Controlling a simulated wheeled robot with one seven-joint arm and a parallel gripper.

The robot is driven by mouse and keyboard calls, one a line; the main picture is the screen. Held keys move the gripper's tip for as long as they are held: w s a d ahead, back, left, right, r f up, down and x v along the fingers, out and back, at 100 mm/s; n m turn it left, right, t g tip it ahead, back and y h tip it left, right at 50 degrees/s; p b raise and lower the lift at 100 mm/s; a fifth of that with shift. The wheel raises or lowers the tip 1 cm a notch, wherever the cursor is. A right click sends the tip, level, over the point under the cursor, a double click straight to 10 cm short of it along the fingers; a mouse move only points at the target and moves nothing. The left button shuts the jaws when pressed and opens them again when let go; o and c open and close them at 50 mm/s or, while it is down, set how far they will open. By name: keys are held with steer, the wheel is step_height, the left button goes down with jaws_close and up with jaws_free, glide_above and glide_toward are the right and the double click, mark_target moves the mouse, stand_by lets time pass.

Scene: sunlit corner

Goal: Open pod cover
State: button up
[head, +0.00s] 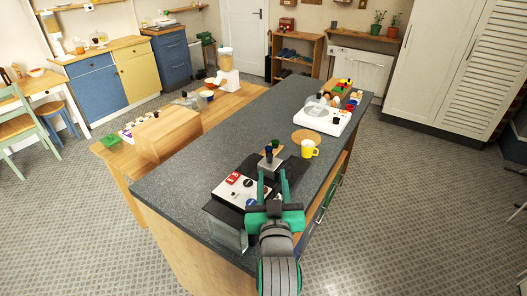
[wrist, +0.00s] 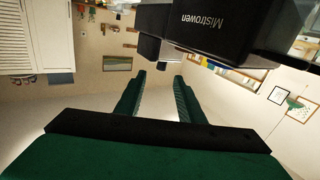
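The pod machine (head: 236,190) seems to be the unit at the near end of the dark counter, with a pale top, a red label and dark sides. A black block lettered "Mistrowen" (wrist: 221,24) fills the upper right of the wrist view, probably part of this machine. I cannot make out which part is the pod cover, or whether it is open or shut. My gripper (head: 273,172) is beside the machine, to its right in the head view. In the wrist view its two green fingers (wrist: 160,76) are apart, with nothing between them, just below the black block.
A small grey holder with dark-handled items (head: 268,163) stands just beyond my gripper. A yellow mug (head: 308,149) and a round wooden board (head: 305,136) are farther along the counter (head: 236,124). A white appliance (head: 322,118) stands beyond them. The counter's middle is clear.

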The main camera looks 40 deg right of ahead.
mark_target(270, 159)
steer(key=x, duration=0.9)
steer(key=shift+w+d, duration=0.2)
steer(key=shift+w, duration=0.15)
steer(key=shift+c, duration=0.7)
steer(key=shift+w, duration=0.1)
jaws_close()
